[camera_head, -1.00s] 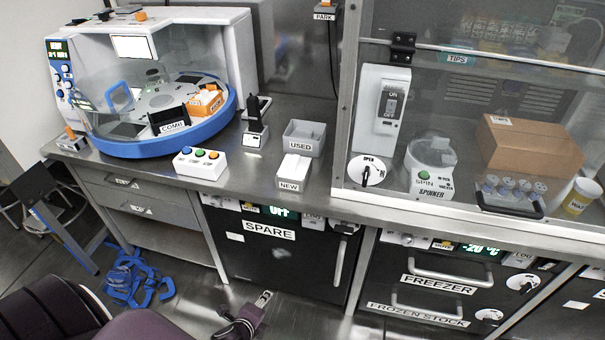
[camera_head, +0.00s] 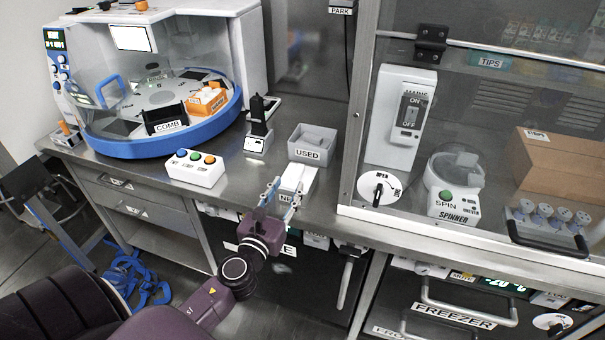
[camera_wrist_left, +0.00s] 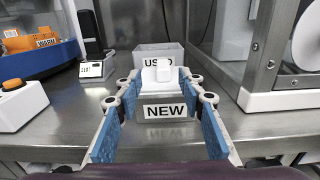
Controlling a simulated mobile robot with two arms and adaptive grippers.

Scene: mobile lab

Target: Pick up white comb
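A white piece that looks like the comb (camera_wrist_left: 157,72) stands in the bin labelled NEW (camera_wrist_left: 163,112) in the left wrist view. In the head view the NEW bin (camera_head: 299,178) sits at the counter's front edge, partly covered by my gripper. My left gripper (camera_head: 285,190) is open and empty, in front of the NEW bin. In the left wrist view its blue-padded fingers (camera_wrist_left: 161,95) are spread to both sides of the bin, and I see no grip on it. My right gripper is not in view.
The grey USED bin (camera_head: 322,137) stands just behind. A button box (camera_head: 196,171) and a black upright device (camera_head: 258,120) are to the left, beside a round blue-rimmed machine (camera_head: 150,146). A glass-fronted cabinet with a metal frame (camera_head: 352,150) stands close on the right.

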